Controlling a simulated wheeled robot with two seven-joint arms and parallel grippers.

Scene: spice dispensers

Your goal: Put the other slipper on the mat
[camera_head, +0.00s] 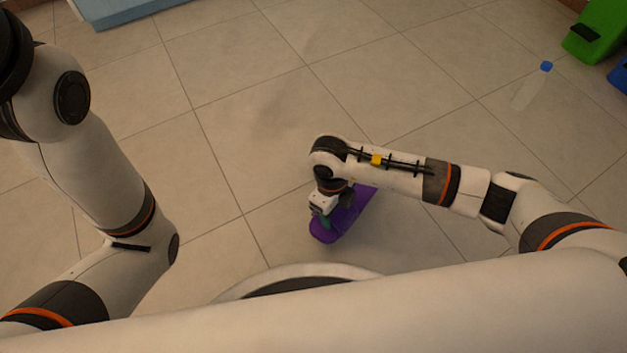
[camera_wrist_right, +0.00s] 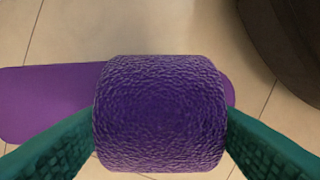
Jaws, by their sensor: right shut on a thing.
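A purple slipper (camera_head: 353,208) is on or just above the tiled floor in front of my base; I cannot tell if it touches the floor. My right gripper (camera_head: 322,217) points down at it. In the right wrist view, its two green fingers are shut on the slipper's textured strap (camera_wrist_right: 160,110), one on each side, and the flat sole shows behind to the left. No second slipper is in view. A pale blue flat thing (camera_head: 125,14) at the top left, cut by the frame edge, may be the mat. My left gripper is out of view.
A clear bottle with a blue cap (camera_head: 546,66) is on the floor at the right. A green bin-like thing (camera_head: 597,32) and a blue one (camera_head: 620,75) are at the upper right edge. The tiled floor between is clear.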

